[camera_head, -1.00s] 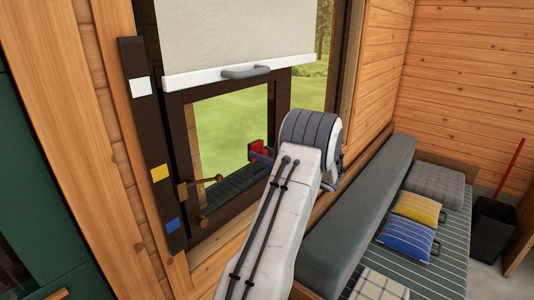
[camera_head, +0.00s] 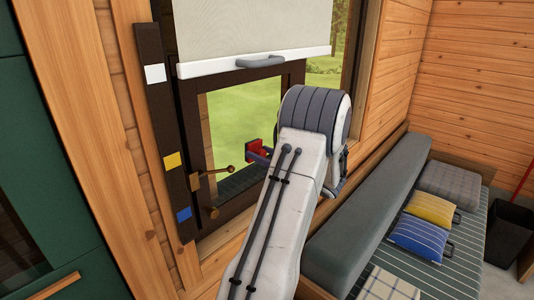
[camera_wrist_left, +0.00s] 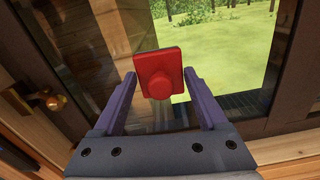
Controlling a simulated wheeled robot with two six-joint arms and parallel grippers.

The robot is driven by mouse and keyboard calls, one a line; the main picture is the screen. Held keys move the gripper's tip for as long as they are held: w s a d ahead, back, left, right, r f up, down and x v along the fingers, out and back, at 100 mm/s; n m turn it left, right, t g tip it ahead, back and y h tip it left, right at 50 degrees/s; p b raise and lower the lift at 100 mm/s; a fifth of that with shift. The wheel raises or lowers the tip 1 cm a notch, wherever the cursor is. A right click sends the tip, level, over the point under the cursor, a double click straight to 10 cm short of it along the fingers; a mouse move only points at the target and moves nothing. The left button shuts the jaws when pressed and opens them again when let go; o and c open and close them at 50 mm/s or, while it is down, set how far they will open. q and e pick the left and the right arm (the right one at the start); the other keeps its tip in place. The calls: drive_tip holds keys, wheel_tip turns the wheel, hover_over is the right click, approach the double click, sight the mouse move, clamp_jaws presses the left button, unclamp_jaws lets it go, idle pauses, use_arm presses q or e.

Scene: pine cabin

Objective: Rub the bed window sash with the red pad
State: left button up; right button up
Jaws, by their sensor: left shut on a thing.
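The window sash (camera_head: 240,81) is a dark brown frame around a pane, partly under a pale blind. In the left wrist view its dark stile (camera_wrist_left: 283,60) runs down the right side. My left gripper (camera_head: 256,156) is in front of the pane's lower right part, its wrist hidden behind my arm. The red pad (camera_head: 261,146) is at its fingers. In the left wrist view the square red pad (camera_wrist_left: 172,62), with a round knob facing me, sits between the purple fingers of my left gripper (camera_wrist_left: 159,77). I cannot tell whether the pad touches the sash. My right gripper is out of view.
A brass handle (camera_head: 215,172) sticks out at the sash's lower left. A dark strip (camera_head: 163,110) with white, yellow and blue squares stands left of it. The blind (camera_head: 250,28) has a grey pull. A cushioned bench (camera_head: 375,205) lies to the right.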

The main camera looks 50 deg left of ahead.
use_arm(q)
drive_tip(key=shift+s, duration=0.2)
drive_tip(key=shift+w+d, duration=0.2)
drive_tip(key=shift+d, duration=1.25)
drive_tip(key=shift+w+d, duration=0.15)
drive_tip(key=shift+d, duration=1.3)
drive_tip(key=shift+d, duration=0.1)
drive_tip(key=shift+w+d, duration=0.15)
drive_tip(key=shift+d, duration=1.25)
